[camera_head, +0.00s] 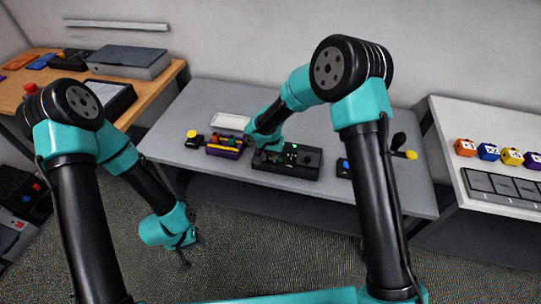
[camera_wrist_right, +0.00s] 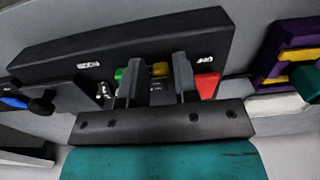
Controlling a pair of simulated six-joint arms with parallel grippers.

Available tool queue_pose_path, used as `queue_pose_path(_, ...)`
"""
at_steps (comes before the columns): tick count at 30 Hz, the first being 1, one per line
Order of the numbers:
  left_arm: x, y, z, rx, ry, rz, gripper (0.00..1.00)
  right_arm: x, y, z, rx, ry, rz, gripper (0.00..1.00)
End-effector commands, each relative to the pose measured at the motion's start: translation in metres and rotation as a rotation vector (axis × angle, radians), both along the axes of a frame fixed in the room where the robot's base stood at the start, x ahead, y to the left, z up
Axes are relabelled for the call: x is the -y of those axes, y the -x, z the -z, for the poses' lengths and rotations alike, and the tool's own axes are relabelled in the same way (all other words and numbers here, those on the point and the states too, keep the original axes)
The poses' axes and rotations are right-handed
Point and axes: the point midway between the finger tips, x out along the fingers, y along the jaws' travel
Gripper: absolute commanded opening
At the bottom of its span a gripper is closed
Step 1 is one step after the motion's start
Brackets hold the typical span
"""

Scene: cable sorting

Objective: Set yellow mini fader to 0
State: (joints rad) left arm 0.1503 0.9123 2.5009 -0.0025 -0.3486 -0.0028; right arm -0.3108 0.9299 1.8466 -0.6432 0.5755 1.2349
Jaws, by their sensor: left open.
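The yellow mini fader (camera_wrist_right: 160,69) is a small yellow cap on a black control box (camera_wrist_right: 130,45). A green cap (camera_wrist_right: 119,73) and a red cap (camera_wrist_right: 207,86) flank it. My right gripper (camera_wrist_right: 157,72) is open, with one finger on each side of the yellow cap and gaps visible between. I cannot tell how deep the fingers reach. In the head view the box (camera_head: 300,162) lies on the grey table, and my right gripper (camera_head: 264,147) is over its left end, hiding the faders. My left gripper (camera_head: 184,258) is open and empty, low in front of the table.
A purple and yellow box (camera_head: 225,147) and a yellow knob device (camera_head: 193,138) sit left of the control box. A white tray (camera_head: 231,121) lies behind. A device with a blue part (camera_head: 344,165) is at right. Side tables stand left and right.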

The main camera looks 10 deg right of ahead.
Motion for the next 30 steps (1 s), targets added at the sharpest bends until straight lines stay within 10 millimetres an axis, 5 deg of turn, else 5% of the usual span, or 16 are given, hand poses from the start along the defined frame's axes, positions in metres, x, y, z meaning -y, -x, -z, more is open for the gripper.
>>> queue_pose_path(11, 0.0, 0.0, 0.0, 0.0, 0.0, 0.0, 0.43, 0.0, -0.002, -0.026, 0.005, -0.001, 0.0, 0.28)
queue_pose_path(30, 0.0, 0.0, 0.0, 0.0, 0.0, 0.0, 0.43, 0.0, -0.001, -0.146, 0.003, -0.001, 0.0, 0.28)
